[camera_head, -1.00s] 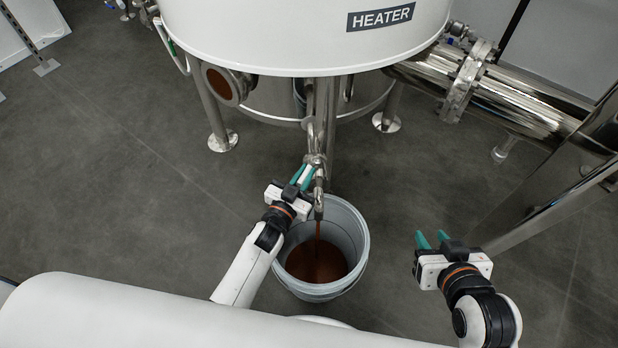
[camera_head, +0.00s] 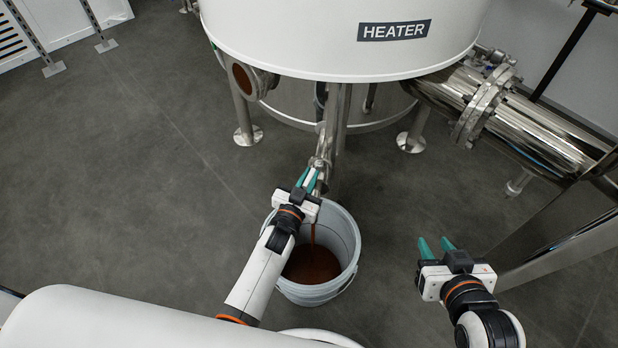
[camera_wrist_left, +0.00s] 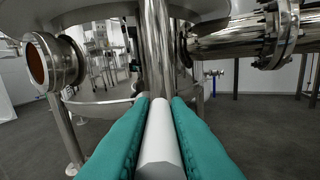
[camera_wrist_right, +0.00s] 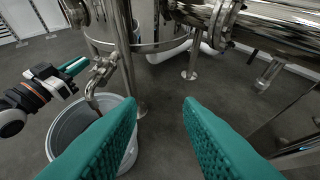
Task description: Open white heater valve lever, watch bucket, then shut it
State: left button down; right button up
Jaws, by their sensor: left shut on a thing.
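My left gripper (camera_head: 307,181) is shut on the white valve lever (camera_wrist_left: 160,140), which lies between its green fingers in the left wrist view. The valve spout (camera_wrist_right: 96,90) hangs under the heater (camera_head: 330,40); the left gripper partly hides it in the head view. A thin brown stream (camera_head: 312,233) runs down into the light grey bucket (camera_head: 352,240) on the floor. Brown liquid (camera_head: 311,264) covers the bucket's bottom; its exact level is hard to judge. My right gripper (camera_head: 437,247) is open and empty, to the right of the bucket.
A large shiny pipe with a flange (camera_head: 487,103) runs off the heater to the right. Heater legs (camera_head: 415,128) stand on the floor behind the bucket. A slanted metal beam (camera_head: 555,252) is right of my right gripper. The floor at left is clear.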

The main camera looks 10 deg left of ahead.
pick_arm(q)
jog(key=c, duration=1.4)
grip_release()
